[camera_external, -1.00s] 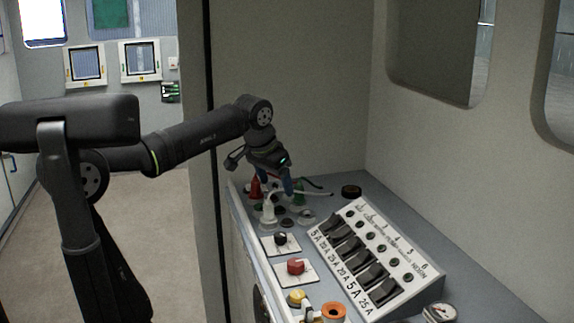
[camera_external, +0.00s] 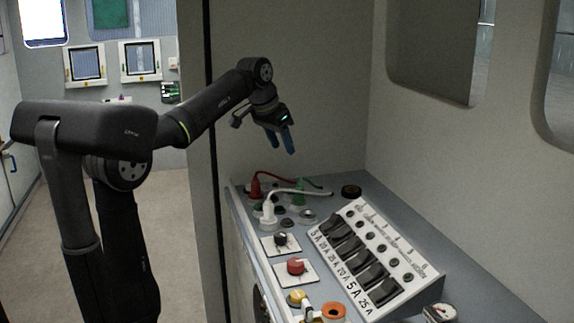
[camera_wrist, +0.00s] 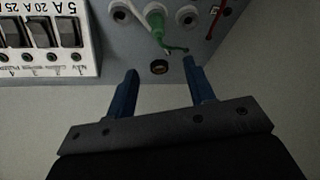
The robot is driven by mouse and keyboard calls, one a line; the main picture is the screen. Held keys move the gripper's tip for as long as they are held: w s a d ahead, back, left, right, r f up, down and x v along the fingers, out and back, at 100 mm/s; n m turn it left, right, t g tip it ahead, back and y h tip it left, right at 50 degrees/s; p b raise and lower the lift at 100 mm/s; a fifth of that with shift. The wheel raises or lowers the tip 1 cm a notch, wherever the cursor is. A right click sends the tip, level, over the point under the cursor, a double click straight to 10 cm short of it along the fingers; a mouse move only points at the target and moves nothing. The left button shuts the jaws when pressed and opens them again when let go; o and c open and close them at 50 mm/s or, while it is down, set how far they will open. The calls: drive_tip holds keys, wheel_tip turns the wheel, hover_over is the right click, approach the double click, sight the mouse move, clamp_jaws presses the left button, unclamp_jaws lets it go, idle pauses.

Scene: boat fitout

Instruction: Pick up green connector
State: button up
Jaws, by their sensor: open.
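The green connector (camera_external: 299,195) stands on the console near its back left corner, with a green cable trailing from it. In the wrist view the green connector (camera_wrist: 156,22) shows at the top, beyond and between the fingertips. My gripper (camera_external: 289,148) is open and empty, held well above the console, with its blue fingers pointing down. In the wrist view my gripper (camera_wrist: 160,72) shows both blue fingers spread apart with nothing between them.
A red connector (camera_external: 256,187) and a white connector (camera_external: 268,212) with cables stand beside the green one. A sloped switch panel (camera_external: 375,255) lies to the right. Knobs (camera_external: 296,267) sit in front. Walls close in the back and right side.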

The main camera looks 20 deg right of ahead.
approach(300, 186)
drive_tip(key=x, duration=0.5)
drive_tip(key=shift+w+a+f, duration=0.15)
drive_tip(key=shift+w+f, duration=0.05)
drive_tip(key=shift+f, duration=0.1)
drive_tip(key=shift+s+x, duration=0.2)
drive_tip(key=shift+x, duration=2.45)
clamp_jaws()
drive_tip(key=shift+r, duration=0.1)
drive_tip(key=shift+r, duration=0.6)
wheel_tip(300, 186, up, 3)
drive_tip(key=s+r, duration=0.6)
drive_tip(key=s, duration=0.5)
drive_tip(key=shift+s+d+r, duration=0.3)
drive_tip(key=shift+d+r, duration=0.05)
drive_tip(key=shift+d, duration=0.15)
